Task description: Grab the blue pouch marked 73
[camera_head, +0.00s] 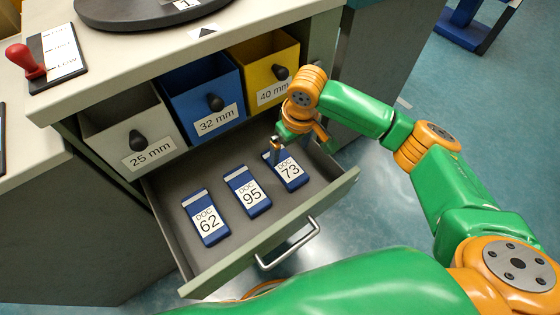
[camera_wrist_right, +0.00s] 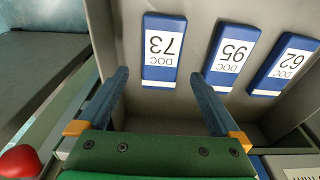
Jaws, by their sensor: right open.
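The blue pouch marked 73 (camera_head: 290,171) lies in the open grey drawer (camera_head: 232,250), at the right end of a row of three. In the right wrist view the pouch marked 73 (camera_wrist_right: 163,52) lies beyond my fingertips, roughly between their lines. My right gripper (camera_head: 275,150) is just above the far end of this pouch in the head view. In the right wrist view my right gripper (camera_wrist_right: 160,90) has its two fingers wide apart, with nothing between them. I cannot see any contact with the pouch. My left gripper does not show.
Blue pouches marked 95 (camera_head: 248,192) and 62 (camera_head: 206,218) lie to the left in the drawer. Behind stand a grey 25 mm bin (camera_head: 110,120), a blue 32 mm bin (camera_head: 190,90) and a yellow 40 mm bin (camera_head: 285,55). The drawer handle (camera_head: 290,246) is in front.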

